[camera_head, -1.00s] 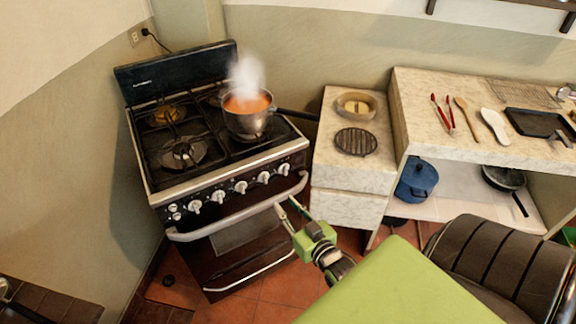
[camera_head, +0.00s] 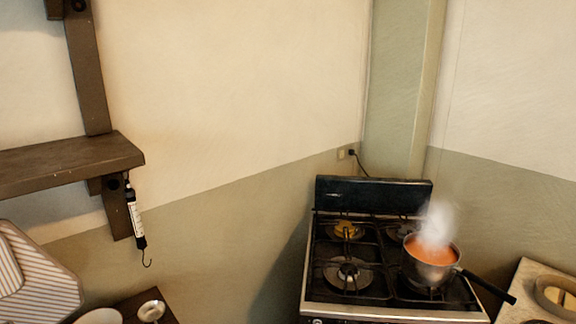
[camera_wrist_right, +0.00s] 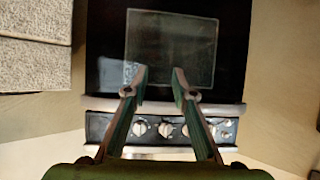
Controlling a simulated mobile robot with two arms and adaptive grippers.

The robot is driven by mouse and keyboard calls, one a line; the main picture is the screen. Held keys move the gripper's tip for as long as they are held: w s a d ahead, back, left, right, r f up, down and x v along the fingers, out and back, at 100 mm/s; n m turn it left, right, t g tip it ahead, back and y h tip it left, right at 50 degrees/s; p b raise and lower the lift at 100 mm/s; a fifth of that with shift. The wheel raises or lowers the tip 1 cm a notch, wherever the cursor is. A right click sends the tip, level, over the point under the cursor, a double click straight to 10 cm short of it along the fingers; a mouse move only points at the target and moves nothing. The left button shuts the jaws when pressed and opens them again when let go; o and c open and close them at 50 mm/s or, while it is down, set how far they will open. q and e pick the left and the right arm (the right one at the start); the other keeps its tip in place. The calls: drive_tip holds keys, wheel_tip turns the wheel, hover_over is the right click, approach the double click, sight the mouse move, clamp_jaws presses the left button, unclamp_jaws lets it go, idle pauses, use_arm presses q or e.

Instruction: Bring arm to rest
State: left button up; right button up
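My right gripper (camera_wrist_right: 160,78) shows in the right wrist view, with its two fingers apart and nothing between them. Behind the fingers is the front of the stove (camera_wrist_right: 108,50), with its oven window, handle and knobs. I cannot tell the distance between the fingers and the stove. Neither arm shows in the head view, and my left gripper is in no view.
The stove top (camera_head: 375,275) carries a steaming pot (camera_head: 430,272) of orange liquid, its dark handle pointing right. A wooden shelf (camera_head: 65,162) is on the left wall, with a hanging scale (camera_head: 136,215) below it. A stone counter (camera_head: 528,290) stands at the right.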

drive_tip(key=s+a+f+n+g+y, duration=0.1)
drive_tip(key=s+a+f+g, duration=0.2)
drive_tip(key=s+f, duration=0.65)
drive_tip(key=s+a+f+n+g, duration=0.1)
drive_tip(key=s+a+f+g, duration=0.3)
drive_tip(key=s+f, duration=0.5)
drive_tip(key=s+f+g, duration=0.2)
drive_tip(key=s+f, duration=0.1)
drive_tip(key=s, duration=0.5)
drive_tip(key=s+a+f+n+g, duration=0.1)
drive_tip(key=s+f, duration=0.3)
drive_tip(key=s, duration=0.4)
drive_tip(key=shift+s+f+g, duration=0.15)
drive_tip(key=shift+f+g, duration=0.1)
drive_tip(key=shift+g, duration=0.45)
